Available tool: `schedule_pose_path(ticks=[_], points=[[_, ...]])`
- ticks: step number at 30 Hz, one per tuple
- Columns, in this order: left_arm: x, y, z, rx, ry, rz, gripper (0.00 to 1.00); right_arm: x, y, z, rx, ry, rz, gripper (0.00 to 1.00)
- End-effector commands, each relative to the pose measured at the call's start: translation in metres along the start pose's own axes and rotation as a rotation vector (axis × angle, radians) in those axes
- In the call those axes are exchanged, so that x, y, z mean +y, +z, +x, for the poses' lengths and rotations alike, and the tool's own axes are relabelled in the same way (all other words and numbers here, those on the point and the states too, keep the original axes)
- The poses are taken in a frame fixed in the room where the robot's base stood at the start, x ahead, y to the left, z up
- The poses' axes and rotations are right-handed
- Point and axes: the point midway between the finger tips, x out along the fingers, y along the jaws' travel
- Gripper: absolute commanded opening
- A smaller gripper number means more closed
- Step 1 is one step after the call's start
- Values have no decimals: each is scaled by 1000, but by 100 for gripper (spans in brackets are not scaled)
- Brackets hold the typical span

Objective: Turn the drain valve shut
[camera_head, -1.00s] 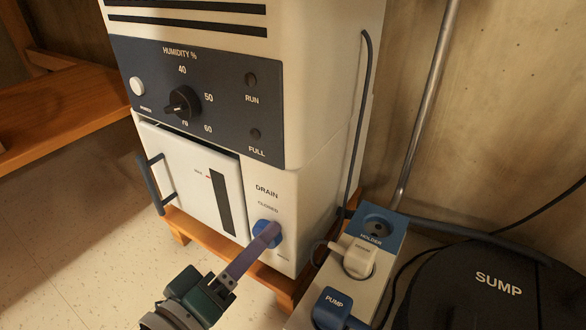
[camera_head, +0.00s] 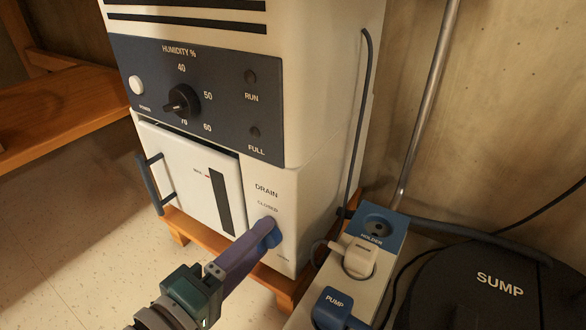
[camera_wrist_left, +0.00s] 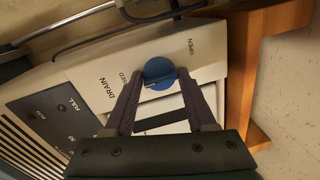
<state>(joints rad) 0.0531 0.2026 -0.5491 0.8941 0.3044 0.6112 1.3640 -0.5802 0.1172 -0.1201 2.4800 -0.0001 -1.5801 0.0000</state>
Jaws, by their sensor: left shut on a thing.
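The drain valve is a round blue knob (camera_head: 273,239) on the cream dehumidifier front, under the word DRAIN. CLOSED is printed above it, and OPEN shows beside the knob (camera_wrist_left: 158,72) in the left wrist view. My left gripper (camera_head: 266,228) is shut on the knob, with one purple finger on each side of it in the left wrist view. The fingers hide part of the knob in the head view. A pale mark shows on the knob's near edge, but I cannot tell its exact setting. My right gripper is not in view.
A white tank drawer (camera_head: 190,175) with a dark handle is left of the valve. A power strip (camera_head: 345,285) with PUMP and other plugs stands close on the right, beside the black SUMP lid (camera_head: 480,290). The floor at left is clear.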

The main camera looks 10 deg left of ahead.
Motion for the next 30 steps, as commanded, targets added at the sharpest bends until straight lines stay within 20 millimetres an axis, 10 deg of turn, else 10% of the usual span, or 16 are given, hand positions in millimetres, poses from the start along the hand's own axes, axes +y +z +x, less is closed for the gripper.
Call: schedule_pose_path(ticks=[4, 5, 11, 21, 30], points=[[6, 0, 2, 2, 19, -2, 0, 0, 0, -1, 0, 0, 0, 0], [7, 0, 2, 2, 19, -2, 58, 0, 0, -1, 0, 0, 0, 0], [5, 0, 2, 1, 13, 0, 81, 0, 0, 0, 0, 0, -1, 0], [3, 0, -5, 1, 5, 1, 83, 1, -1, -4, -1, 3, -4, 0], [5, 0, -62, 0, 2, 1, 83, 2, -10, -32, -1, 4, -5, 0]])
